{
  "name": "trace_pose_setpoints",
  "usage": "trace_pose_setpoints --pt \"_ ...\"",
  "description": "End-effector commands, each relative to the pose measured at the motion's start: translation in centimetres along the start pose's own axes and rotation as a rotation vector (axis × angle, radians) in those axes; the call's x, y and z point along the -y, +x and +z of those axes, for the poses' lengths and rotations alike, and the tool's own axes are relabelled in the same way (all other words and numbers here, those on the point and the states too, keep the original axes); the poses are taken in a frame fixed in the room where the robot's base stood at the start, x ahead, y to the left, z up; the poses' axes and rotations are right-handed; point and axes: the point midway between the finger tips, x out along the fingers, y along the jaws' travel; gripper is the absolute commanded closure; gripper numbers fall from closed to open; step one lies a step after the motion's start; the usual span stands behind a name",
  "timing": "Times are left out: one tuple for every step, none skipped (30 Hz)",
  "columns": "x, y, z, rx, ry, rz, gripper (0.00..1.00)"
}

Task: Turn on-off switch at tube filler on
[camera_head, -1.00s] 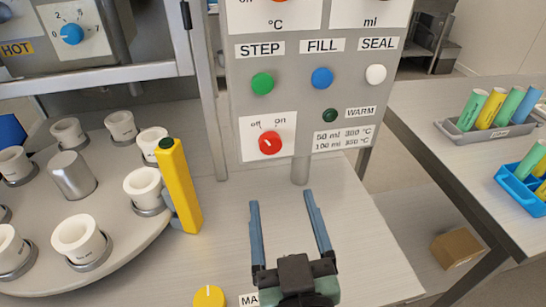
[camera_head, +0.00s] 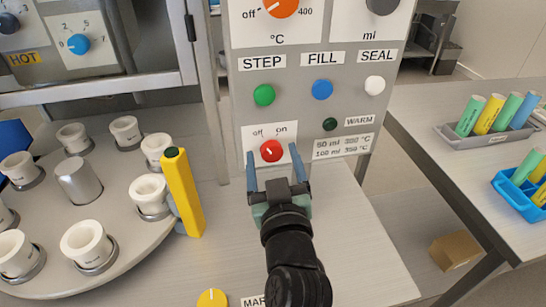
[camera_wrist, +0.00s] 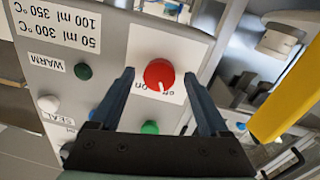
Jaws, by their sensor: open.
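The on-off switch is a red round knob (camera_head: 271,151) with a white pointer line, on a white plate marked "off" and "on" low on the grey tube filler panel (camera_head: 301,74). Its pointer is on the "off" side. It also shows in the wrist view (camera_wrist: 159,72). My gripper (camera_head: 272,152) is open in front of the panel, with one blue-grey finger on each side of the knob. In the wrist view the open fingertips (camera_wrist: 159,76) flank the knob with gaps on both sides. I cannot tell whether the tips reach around its depth.
Green (camera_head: 264,95), blue (camera_head: 322,90), white (camera_head: 375,86) and dark green (camera_head: 330,124) buttons sit above. A yellow post (camera_head: 184,195) stands left, beside a round table (camera_head: 113,193) with white cups. Tube racks (camera_head: 490,139) are on the right table.

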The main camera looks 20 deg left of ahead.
Motion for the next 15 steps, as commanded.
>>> trace_pose_setpoints --pt "0.00 0.00 0.00 0.000 0.000 0.000 0.21" --pt "0.00 -0.01 0.00 0.000 0.000 0.000 0.21" --pt "0.00 -0.02 -0.01 0.000 0.000 0.000 0.21" --pt "0.00 -0.02 -0.01 0.000 0.000 0.000 0.25" --pt "-0.01 -0.02 -0.01 0.000 0.000 0.000 0.30" --pt "-0.01 -0.03 -0.01 0.000 0.000 0.000 0.37" --pt "-0.01 -0.03 -0.01 0.000 0.000 0.000 0.43" --pt "-0.01 -0.03 -0.01 0.000 0.000 0.000 0.48" --pt "-0.01 -0.04 -0.02 -0.001 0.000 0.000 0.55" --pt "-0.02 -0.04 -0.02 -0.001 0.000 0.000 0.61" --pt "-0.02 -0.04 -0.02 -0.001 0.000 0.000 0.66" --pt "-0.02 -0.05 -0.02 -0.001 0.000 0.000 0.73" --pt "-0.02 -0.05 -0.02 -0.001 0.000 0.000 0.79" --pt "-0.02 -0.05 -0.02 -0.001 0.000 0.000 0.84" --pt "-0.02 -0.05 -0.02 -0.001 0.000 0.000 0.91"
